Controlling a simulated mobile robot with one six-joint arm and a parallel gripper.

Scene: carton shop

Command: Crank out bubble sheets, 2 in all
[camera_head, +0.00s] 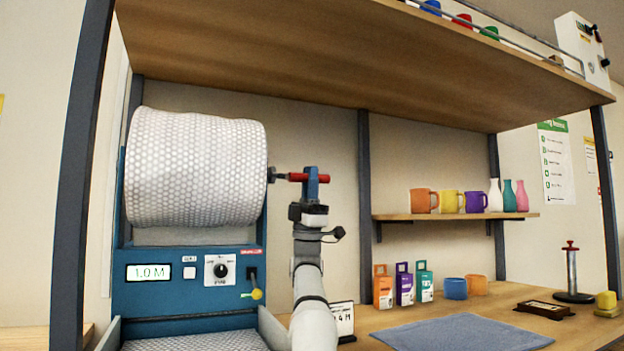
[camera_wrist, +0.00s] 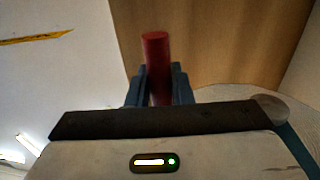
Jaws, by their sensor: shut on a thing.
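A large roll of bubble wrap (camera_head: 196,168) sits in a blue dispenser machine (camera_head: 190,300) at the left. Its display (camera_head: 148,272) reads 1.0 M, beside a small white button and a black dial (camera_head: 220,270). A crank with a red handle (camera_head: 322,178) sticks out at the roll's right end. My gripper (camera_head: 311,183) is shut on the red crank handle; in the wrist view the handle (camera_wrist: 156,50) stands between the blue fingers (camera_wrist: 158,88). A grey tray with bubble wrap (camera_head: 200,342) shows at the machine's foot, cut off by the frame edge.
A grey mat (camera_head: 462,334) lies on the wooden bench (camera_head: 392,316), with small cartons (camera_head: 404,284), cups and a spindle (camera_head: 572,275) behind and beside it. A shelf (camera_head: 460,216) holds mugs and vases. A small sign (camera_head: 343,320) stands near my arm. A wooden overhead shelf (camera_head: 330,60) spans above.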

